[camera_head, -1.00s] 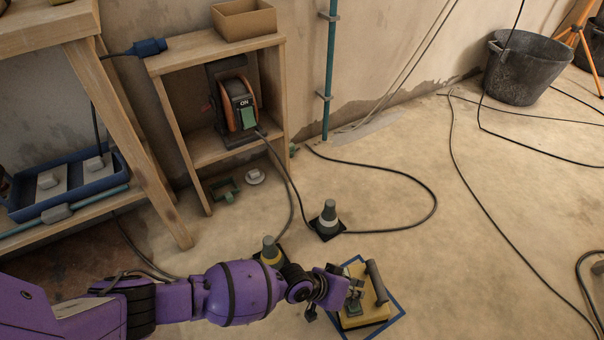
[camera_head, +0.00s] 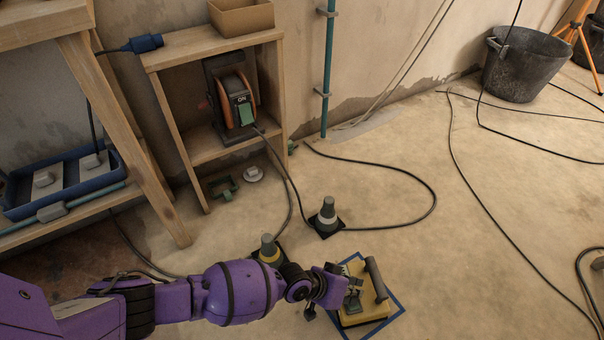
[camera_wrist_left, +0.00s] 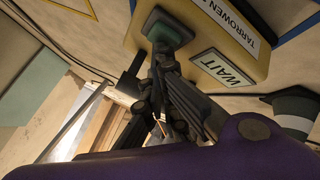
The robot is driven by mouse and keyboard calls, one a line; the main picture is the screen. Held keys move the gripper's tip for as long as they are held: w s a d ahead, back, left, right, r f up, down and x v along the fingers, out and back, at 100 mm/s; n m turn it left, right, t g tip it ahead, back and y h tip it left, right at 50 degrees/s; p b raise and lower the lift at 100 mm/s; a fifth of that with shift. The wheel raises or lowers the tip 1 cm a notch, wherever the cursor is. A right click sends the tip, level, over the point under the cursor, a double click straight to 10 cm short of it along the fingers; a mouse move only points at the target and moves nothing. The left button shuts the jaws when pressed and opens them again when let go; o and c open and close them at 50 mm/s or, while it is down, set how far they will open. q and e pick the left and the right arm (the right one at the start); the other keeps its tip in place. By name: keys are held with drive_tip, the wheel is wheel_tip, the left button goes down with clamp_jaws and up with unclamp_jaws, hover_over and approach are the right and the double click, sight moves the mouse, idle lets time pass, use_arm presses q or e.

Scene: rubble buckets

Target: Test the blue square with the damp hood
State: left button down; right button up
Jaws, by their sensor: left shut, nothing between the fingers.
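The damp hood (camera_head: 368,312) is a yellow box with a dark upright handle (camera_head: 376,279). It sits on the floor inside the blue square (camera_head: 397,300), a taped outline partly hidden by the hood and my arm. My left gripper (camera_head: 352,300) is shut and empty, at the hood's left side. In the left wrist view, its fingertips (camera_wrist_left: 160,52) are at the green button (camera_wrist_left: 168,29) on the hood and seem to touch it. A small panel on the hood (camera_wrist_left: 212,66) reads "WAIT". My right gripper is not in view.
Two small cones (camera_head: 327,216) (camera_head: 269,250) stand behind my left arm. A cable reel (camera_head: 236,102) sits in a wooden shelf (camera_head: 208,150), and its black cable loops over the floor. A dark bucket (camera_head: 524,68) stands far right. The floor right of the hood is mostly clear.

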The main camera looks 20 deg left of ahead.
use_arm(q)
drive_tip(key=shift+w+d+r, duration=0.1)
drive_tip(key=shift+w+r, duration=0.15)
drive_tip(key=shift+r, duration=0.1)
drive_tip(key=shift+r+p, duration=0.85)
drive_tip(key=shift+p, duration=0.25)
wheel_tip(320, 180, up, 5)
drive_tip(key=p, duration=0.4)
drive_tip(key=shift+f, duration=0.1)
